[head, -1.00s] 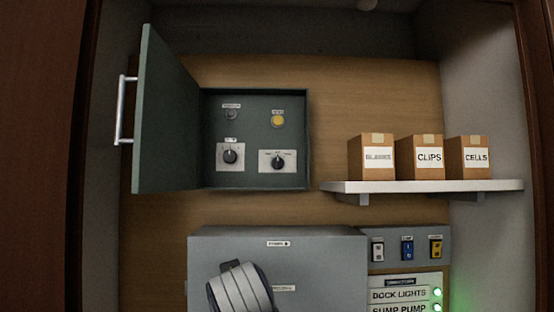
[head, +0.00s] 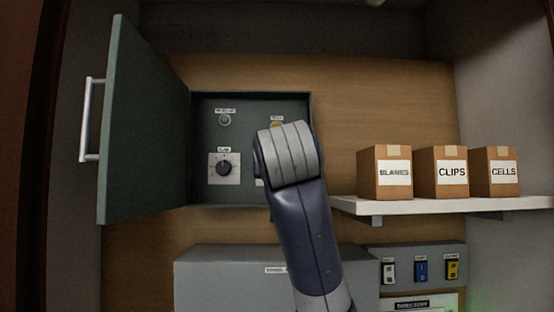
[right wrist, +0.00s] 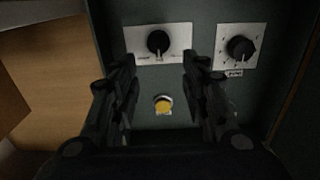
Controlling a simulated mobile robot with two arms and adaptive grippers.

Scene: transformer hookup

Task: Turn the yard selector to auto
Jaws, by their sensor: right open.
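The open green cabinet holds two black knobs. The knob on the wide white plate (right wrist: 158,42) shows in the right wrist view, which looks at the panel upside down; in the head view my right arm (head: 292,165) hides it. Its plate lettering is too small to read. The other knob (head: 223,168), on a squarer plate with a tick scale, also shows in the right wrist view (right wrist: 240,48). My right gripper (right wrist: 160,62) is open, its fingers appearing on either side of the wide-plate knob, with no clear contact. My left gripper is out of view.
A yellow button (right wrist: 164,104) and a small grey one (head: 225,119) sit on the panel. The cabinet door (head: 145,125) stands open at left. A shelf (head: 440,206) with cartons is at right. A grey box (head: 230,280) and switches (head: 421,271) are below.

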